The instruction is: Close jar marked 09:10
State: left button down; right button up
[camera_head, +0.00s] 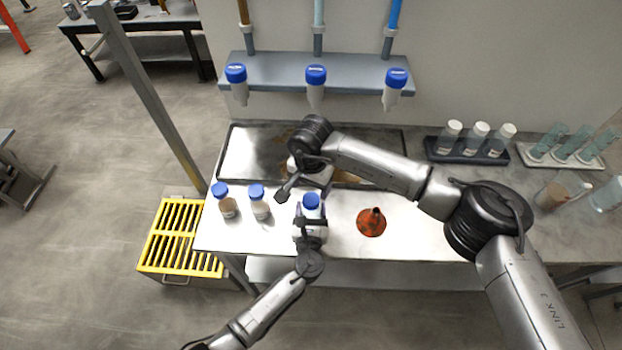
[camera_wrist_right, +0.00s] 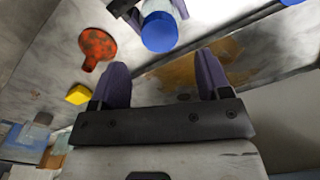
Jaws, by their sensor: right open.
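A jar with a blue lid (camera_head: 311,201) stands upright at the front of the steel bench, between the jaws of my left gripper (camera_head: 310,224). In the right wrist view the same blue lid (camera_wrist_right: 159,32) sits on the jar, with a dark jaw beside it. My left gripper appears shut on this jar. My right gripper (camera_head: 305,190) is just behind and above the jar, open and empty; its two purple fingers (camera_wrist_right: 163,72) are apart and point toward the lid. Two more blue-lidded jars (camera_head: 222,199) (camera_head: 259,201) stand to the left. The time marks are unreadable.
A rust-red funnel-shaped piece (camera_head: 371,223) lies right of the held jar. A stained tray (camera_head: 255,155) lies behind. Blue-capped bottles (camera_head: 316,85) hang from the wall shelf. A yellow grate (camera_head: 181,236) is left of the bench.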

aim_at(311, 199)
jog(key=shift+f, duration=3.1)
jog(key=c, duration=1)
jog(key=m, duration=0.5)
jog(key=shift+m, duration=0.3)
jog(key=m, duration=0.6)
jog(key=o, duration=1)
jog(key=shift+o, duration=0.2)
